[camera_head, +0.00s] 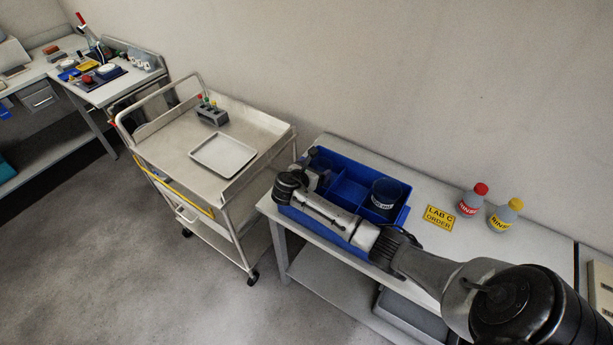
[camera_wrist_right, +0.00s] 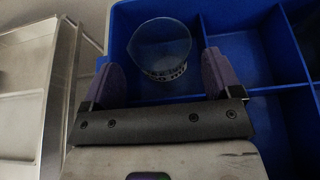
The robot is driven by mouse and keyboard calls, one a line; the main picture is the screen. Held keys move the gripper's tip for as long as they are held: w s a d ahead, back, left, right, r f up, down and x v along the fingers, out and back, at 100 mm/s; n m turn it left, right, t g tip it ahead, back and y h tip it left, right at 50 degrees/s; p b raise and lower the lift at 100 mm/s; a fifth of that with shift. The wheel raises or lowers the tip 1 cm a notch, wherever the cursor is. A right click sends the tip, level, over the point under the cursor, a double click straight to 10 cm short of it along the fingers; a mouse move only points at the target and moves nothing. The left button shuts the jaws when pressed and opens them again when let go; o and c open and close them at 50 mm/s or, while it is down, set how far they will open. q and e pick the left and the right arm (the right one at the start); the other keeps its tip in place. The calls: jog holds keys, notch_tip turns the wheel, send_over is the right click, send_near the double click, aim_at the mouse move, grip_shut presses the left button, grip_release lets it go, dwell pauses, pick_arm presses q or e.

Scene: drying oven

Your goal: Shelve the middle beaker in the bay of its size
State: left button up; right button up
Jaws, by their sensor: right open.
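The blue divided crate (camera_head: 352,191) sits on the white bench at the right in the head view. In the right wrist view, a clear glass beaker (camera_wrist_right: 160,40) with printed marks stands in one corner compartment of the crate (camera_wrist_right: 242,58). My right gripper (camera_wrist_right: 162,72) is open, its two purple fingers on either side of the beaker; contact cannot be told. In the head view my right gripper (camera_head: 318,179) is over the left part of the crate, and my arm hides part of it. Another beaker (camera_head: 386,196), dark with a labelled band, stands in the right part of the crate. My left gripper is out of view.
A yellow LAB C ORDER sign (camera_head: 439,217), a red-capped bottle (camera_head: 472,201) and a yellow-capped bottle (camera_head: 505,215) are right of the crate. A metal cart (camera_head: 175,150) with a white tray (camera_head: 223,154) and small rack (camera_head: 212,116) stands left. Floor is clear at lower left.

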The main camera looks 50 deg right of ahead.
aim_at(327, 162)
jog(key=shift+b+x, duration=0.35)
jog(key=shift+x, duration=2.05)
jog(key=c, duration=0.6)
jog(key=o, duration=0.6)
jog(key=o, duration=0.3)
